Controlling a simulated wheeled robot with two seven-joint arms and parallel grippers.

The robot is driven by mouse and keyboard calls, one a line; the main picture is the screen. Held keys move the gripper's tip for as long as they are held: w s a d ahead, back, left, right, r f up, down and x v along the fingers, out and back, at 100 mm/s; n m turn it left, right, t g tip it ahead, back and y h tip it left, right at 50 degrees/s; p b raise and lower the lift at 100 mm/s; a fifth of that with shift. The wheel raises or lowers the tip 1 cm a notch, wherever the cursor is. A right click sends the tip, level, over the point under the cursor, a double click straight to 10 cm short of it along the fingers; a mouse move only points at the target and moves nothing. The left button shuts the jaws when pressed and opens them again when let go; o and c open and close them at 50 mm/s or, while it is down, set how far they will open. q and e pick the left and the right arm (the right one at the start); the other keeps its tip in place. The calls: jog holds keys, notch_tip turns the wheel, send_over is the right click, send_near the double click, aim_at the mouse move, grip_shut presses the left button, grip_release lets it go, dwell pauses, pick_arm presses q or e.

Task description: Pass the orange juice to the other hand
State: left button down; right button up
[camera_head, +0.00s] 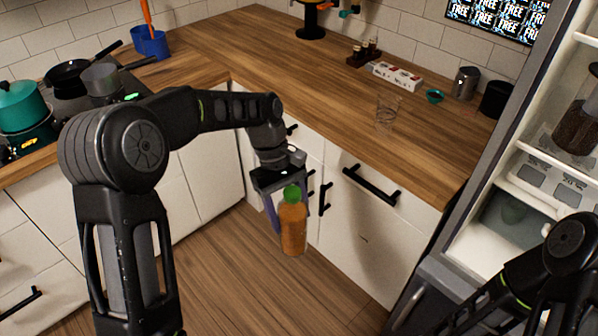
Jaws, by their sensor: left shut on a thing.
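The orange juice (292,226) is a small bottle with orange contents and a green cap. It hangs roughly upright over the floor, in front of the white cabinet doors, near the middle of the head view. My left gripper (283,205) is shut on the bottle, with its fingers pointing down around the bottle's upper part. The bottle hides part of the fingers. Part of my right arm shows at the lower right, in front of the fridge, but its gripper is outside the picture.
The wooden counter (250,60) runs behind the bottle. A clear glass (386,115) stands near its front edge. A stove with a teal pot (22,106) and a black pan (75,72) is at the left. An open fridge (530,160) stands at the right.

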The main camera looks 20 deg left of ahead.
pick_arm(q)
jog(key=s+d+r+m, duration=0.1)
jog(key=d+r, duration=0.2)
jog(key=d, duration=0.4)
jog(key=d+r+m, duration=0.1)
jog(key=d+r, duration=0.2)
jog(key=d, duration=0.4)
jog(key=shift+s+d+g, duration=0.3)
jog(key=shift+s+g, duration=0.05)
jog(key=shift+g, duration=0.05)
